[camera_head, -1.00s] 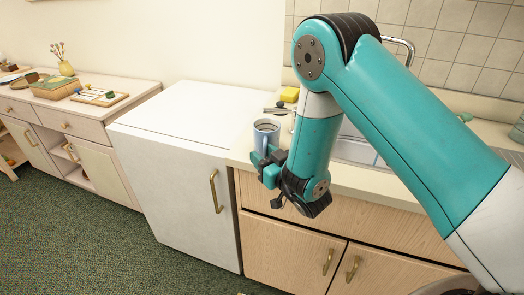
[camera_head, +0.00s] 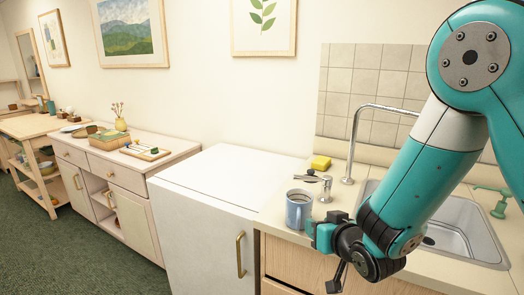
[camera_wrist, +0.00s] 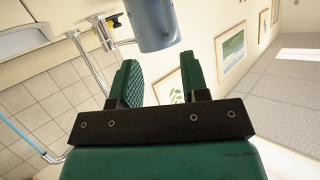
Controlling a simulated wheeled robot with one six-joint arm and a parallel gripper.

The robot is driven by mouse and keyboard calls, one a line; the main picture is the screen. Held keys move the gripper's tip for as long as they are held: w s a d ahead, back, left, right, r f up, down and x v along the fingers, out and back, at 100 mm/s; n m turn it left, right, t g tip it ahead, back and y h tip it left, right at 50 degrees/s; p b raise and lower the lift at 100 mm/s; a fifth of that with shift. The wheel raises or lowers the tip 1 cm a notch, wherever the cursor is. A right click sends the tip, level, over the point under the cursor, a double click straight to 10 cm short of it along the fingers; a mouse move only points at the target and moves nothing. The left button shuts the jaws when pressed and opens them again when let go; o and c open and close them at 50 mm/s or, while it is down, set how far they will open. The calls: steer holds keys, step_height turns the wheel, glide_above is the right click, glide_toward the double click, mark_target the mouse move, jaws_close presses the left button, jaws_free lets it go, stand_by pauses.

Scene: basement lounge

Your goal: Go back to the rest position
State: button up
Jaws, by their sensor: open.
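My gripper (camera_head: 318,234) is open and empty just right of the blue-grey mug (camera_head: 299,210), low beside it. The mug stands upright on the counter near its front left end and holds something dark. In the wrist view the two green fingers of my gripper (camera_wrist: 158,70) are spread apart. The mug (camera_wrist: 152,22) shows beyond their tips, cut off by the top edge. My arm comes in from the right and covers part of the counter and sink.
The counter (camera_head: 425,272) carries a sink (camera_head: 470,225), a tall tap (camera_head: 353,140) and a yellow sponge (camera_head: 320,162). A white cabinet (camera_head: 225,175) stands left of it. A sideboard (camera_head: 180,147) further left holds a vase (camera_head: 121,123) and a board (camera_head: 146,152).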

steer(key=s+r+n+g, duration=0.1)
steer(key=s+r+g, duration=0.3)
steer(key=s, duration=0.5)
steer(key=s+r+n+g, duration=0.2)
steer(key=s+r+g, duration=0.2)
steer(key=s, duration=0.5)
steer(key=s+r+n+g, duration=0.2)
steer(key=s+r+g, duration=0.2)
steer(key=s, duration=0.6)
steer(key=shift+d+g, duration=0.3)
steer(key=shift+g, duration=0.2)
steer(key=shift+r, duration=0.1)
steer(key=shift+s, duration=0.1)
